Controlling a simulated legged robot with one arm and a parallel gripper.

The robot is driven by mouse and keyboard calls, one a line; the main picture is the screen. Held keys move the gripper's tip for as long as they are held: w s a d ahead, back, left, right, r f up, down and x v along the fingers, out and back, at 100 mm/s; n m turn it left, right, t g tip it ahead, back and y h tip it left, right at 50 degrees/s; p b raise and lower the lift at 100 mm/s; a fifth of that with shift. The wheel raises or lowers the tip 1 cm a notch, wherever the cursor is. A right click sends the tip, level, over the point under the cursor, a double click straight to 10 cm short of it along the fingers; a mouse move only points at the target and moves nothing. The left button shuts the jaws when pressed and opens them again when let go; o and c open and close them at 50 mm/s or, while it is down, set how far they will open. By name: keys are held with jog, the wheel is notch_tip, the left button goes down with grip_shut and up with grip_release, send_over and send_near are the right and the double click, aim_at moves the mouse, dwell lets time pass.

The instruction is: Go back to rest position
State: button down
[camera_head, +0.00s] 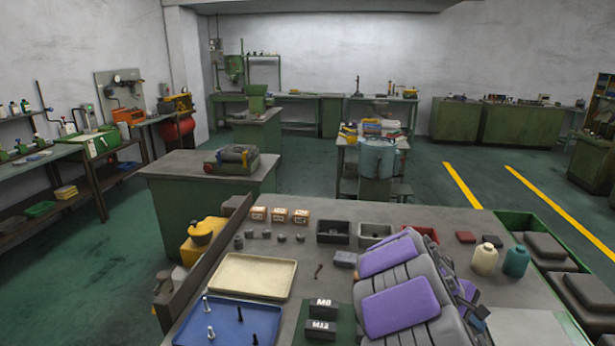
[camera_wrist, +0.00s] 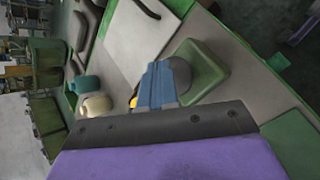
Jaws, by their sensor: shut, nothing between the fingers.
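My gripper (camera_wrist: 158,84) shows in the wrist view as blue fingers close together, with nothing held between them. Its dark mounting bar and a purple part of my wrist fill the bottom of that view. In the head view my arm, with purple and grey parts, lies folded over the right-middle of the workbench (camera_head: 316,252); the fingertips cannot be made out there. In the wrist view the fingers are in front of a green square dish (camera_wrist: 205,72) and partly cover a round grey thing beside it; I cannot tell whether they touch.
A beige tray (camera_head: 252,276) and a blue tray (camera_head: 232,325) with bolts are at the bench's left. Black blocks marked M8 and M12 (camera_head: 322,318) stand near its front. Cream (camera_head: 485,259) and teal (camera_head: 516,262) bottles stand right of my arm.

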jog(key=s+a+r+m+y, duration=0.3)
jog(key=s+a+r+m, duration=0.25)
jog(key=s+a, duration=0.55)
jog(key=s+a+f+y, duration=0.1)
jog(key=s+a+y, duration=0.4)
jog(key=s+a, duration=1.2)
jog(key=s, duration=0.3)
jog(key=shift+s+a+f+m+y, duration=0.15)
jog(key=shift+s+a+m+y, duration=0.15)
jog(key=shift+m+y, duration=0.1)
jog(key=shift+d, duration=0.1)
